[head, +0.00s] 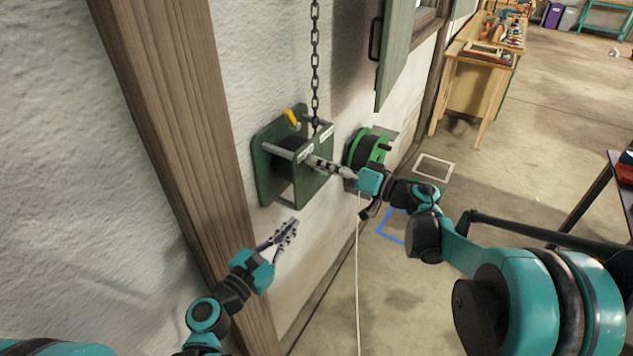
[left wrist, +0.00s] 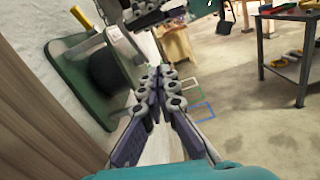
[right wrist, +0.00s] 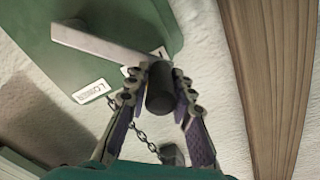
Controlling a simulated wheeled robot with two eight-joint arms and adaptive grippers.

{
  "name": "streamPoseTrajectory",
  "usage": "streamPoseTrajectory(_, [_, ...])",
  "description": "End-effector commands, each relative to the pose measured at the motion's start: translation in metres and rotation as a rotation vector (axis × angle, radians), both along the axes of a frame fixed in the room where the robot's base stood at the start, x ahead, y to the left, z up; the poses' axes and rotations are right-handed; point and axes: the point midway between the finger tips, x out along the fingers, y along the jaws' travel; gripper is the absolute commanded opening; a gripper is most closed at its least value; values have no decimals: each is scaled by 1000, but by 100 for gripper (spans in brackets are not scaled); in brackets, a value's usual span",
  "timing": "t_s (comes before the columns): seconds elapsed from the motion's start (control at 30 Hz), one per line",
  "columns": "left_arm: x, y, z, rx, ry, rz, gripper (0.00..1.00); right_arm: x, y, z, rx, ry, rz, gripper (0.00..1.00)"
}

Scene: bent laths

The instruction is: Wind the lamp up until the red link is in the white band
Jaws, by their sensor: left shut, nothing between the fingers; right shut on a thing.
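The green winch (head: 266,182) is fixed to the white wall, with a dark drum inside and a yellow lever on top (head: 290,116). A dark chain (head: 314,60) runs straight up from it, out of the picture. My right gripper (head: 318,163) is at the winch's front, shut on the black crank grip (right wrist: 160,88). The grey crank arm (right wrist: 95,40) runs from the grip to the upper left in the right wrist view. My left gripper (head: 288,230) is shut and empty, below the winch. No lamp, red link or white band is in view.
A green reel (head: 378,148) with a pale cord (head: 358,260) hanging down is on the wall right of the winch. A wooden post (head: 165,110) stands left of it, a green shutter (head: 395,50) above right. A workbench (head: 475,75) stands farther back.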

Motion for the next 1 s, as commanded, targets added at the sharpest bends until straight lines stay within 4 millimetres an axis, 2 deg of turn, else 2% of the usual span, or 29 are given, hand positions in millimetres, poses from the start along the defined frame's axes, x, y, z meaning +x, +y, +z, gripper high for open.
streamPoseTrajectory(0.1, [3,3,3,-126,42,9,0,0,0,0,-1,0,-1,0])
streamPoseTrajectory(0.27, [12,-2,5,-175,58,11,0,0,0,0,-1,0,-1,0])
streamPoseTrajectory(0.37, [24,-12,7,-174,58,9,0,0,0,0,-1,1,0,0])
streamPoseTrajectory(0.73, [87,-58,14,-170,57,9,0,0,0,0,-1,1,0,0])
streamPoseTrajectory(1.0, [102,-67,40,-169,58,11,0,0,0,-1,-1,1,0,0])
